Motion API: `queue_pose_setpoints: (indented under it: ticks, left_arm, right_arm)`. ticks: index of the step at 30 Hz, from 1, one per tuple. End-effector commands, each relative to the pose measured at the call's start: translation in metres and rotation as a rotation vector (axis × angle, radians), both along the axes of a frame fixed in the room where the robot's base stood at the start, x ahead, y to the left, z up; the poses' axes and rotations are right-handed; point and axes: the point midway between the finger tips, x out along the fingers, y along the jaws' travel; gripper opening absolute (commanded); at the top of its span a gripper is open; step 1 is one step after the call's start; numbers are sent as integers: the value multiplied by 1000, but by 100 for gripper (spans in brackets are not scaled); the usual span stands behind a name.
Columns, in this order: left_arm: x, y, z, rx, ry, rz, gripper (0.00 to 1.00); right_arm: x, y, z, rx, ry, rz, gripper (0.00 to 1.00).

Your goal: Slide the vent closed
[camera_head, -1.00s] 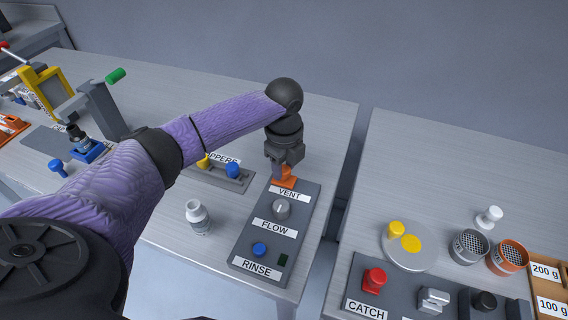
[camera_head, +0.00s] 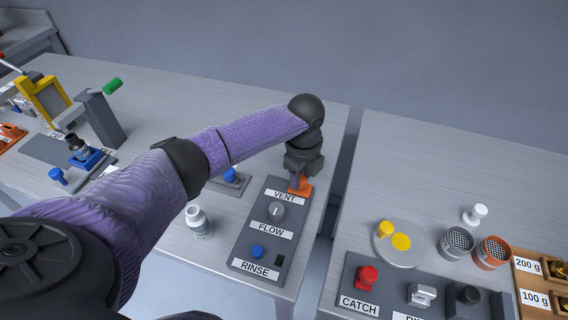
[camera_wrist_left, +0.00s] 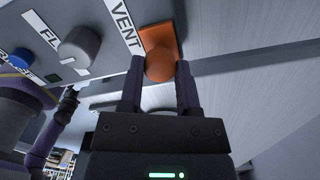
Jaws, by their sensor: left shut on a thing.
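The orange vent slider (camera_head: 305,188) is at the top right of the dark grey panel (camera_head: 245,240), just above and right of the VENT label (camera_head: 285,196). My left gripper (camera_head: 299,180) reaches down onto it from above and is shut on its knob. In the left wrist view the two dark fingers (camera_wrist_left: 160,68) lie on either side of the round orange knob (camera_wrist_left: 160,64), with the orange plate (camera_wrist_left: 160,36) behind it. The slot beneath the plate is hidden. My right gripper is not in view.
On the same panel are the grey FLOW knob (camera_head: 276,211) and the blue RINSE button (camera_head: 257,251). A gap separates this table from the right one, which holds a CATCH panel with a red knob (camera_head: 368,275).

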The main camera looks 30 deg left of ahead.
Motion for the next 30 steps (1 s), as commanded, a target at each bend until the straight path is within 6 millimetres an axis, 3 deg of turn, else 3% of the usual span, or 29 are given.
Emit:
queue_pose_setpoints:
  ticks: [10, 11, 15, 24, 30]
  left_arm:
    - [2, -6, 0, -3, -2, -1, 0]
    - [2, -6, 0, -4, -2, -2, 48]
    - [2, -6, 0, -3, -2, -1, 78]
    - [2, -5, 4, -1, -3, -1, 78]
    - [2, -5, 52, -2, -8, -2, 78]
  right_arm:
    - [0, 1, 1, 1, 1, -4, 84]
    - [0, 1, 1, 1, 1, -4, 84]
    - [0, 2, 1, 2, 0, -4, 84]
    - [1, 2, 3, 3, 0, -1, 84]
    - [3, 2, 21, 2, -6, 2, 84]
